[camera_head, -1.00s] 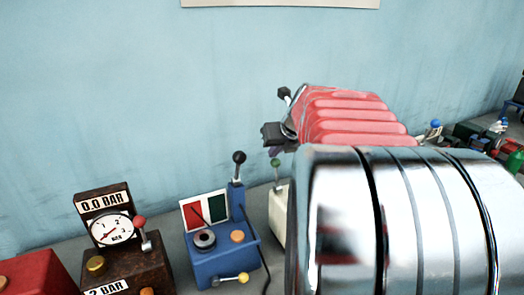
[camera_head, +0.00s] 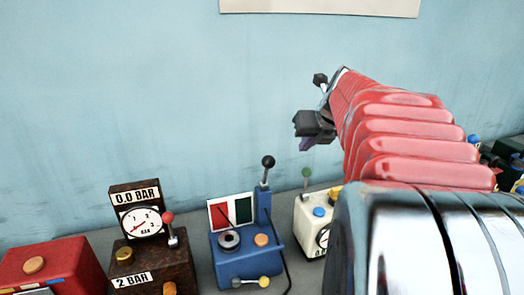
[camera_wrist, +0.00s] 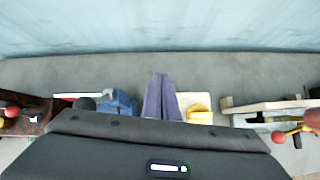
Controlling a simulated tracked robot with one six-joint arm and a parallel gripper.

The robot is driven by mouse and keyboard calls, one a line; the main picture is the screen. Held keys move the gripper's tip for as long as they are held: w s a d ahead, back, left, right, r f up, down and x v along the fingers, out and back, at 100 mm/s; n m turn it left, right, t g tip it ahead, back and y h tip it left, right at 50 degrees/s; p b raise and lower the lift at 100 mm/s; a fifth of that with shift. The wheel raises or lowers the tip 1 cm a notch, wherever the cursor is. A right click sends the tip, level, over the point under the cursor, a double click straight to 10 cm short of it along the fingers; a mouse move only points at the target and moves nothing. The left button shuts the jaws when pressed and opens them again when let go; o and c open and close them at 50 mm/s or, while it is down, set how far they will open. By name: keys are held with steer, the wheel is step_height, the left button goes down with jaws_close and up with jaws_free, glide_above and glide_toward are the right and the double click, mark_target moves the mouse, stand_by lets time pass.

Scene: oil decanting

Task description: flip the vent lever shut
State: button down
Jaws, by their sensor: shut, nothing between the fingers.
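I cannot tell which lever is the vent lever. A red-knobbed lever (camera_head: 170,229) stands on the brown gauge box (camera_head: 187,268). A black-knobbed lever (camera_head: 267,172) stands upright at the back of the blue box (camera_head: 225,268). A green-knobbed lever (camera_head: 306,182) stands on the cream box (camera_head: 303,240), partly hidden by my arm. My gripper (camera_head: 306,144) is in the air above the cream box and touches no lever. In the wrist view its purple fingers (camera_wrist: 160,98) are shut and empty, seen between the blue box (camera_wrist: 122,103) and the cream box.
A red box (camera_head: 60,262) stands at the far left. The gauge box carries a "0.0 BAR" sign (camera_head: 136,195) and a dial (camera_head: 141,222). A dark cable (camera_head: 286,265) runs beside the blue box. The blue wall (camera_head: 110,90) is behind; the air before it is clear.

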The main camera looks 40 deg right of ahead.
step_height(320, 180, up, 6)
steer(key=w, duration=0.2)
steer(key=shift+d, duration=0.2)
steer(key=shift+w, duration=0.1)
stand_by(0.5)
steer(key=s+a+f+n+g, duration=0.1)
steer(key=s+a+f+n, duration=0.35)
steer(key=n, duration=0.75)
steer(key=s+a+f+n+g, duration=0.2)
steer(key=a+f+n, duration=0.5)
steer(key=n, duration=0.5)
steer(key=s+a+f+n+y, duration=0.1)
steer(key=s+a+f+n, duration=0.1)
steer(key=a+n, duration=0.3)
steer(key=s+a+f+n+y, duration=0.1)
steer(key=s+a+n, duration=0.4)
steer(key=a, duration=0.5)
steer(key=s+a+f+n, duration=0.3)
steer(key=a+f+n, duration=0.1)
steer(key=a+n, duration=0.3)
steer(key=shift+s+a+t+y, duration=0.35)
steer(key=shift+a+t+y, duration=0.05)
steer(key=shift+a, duration=0.2)
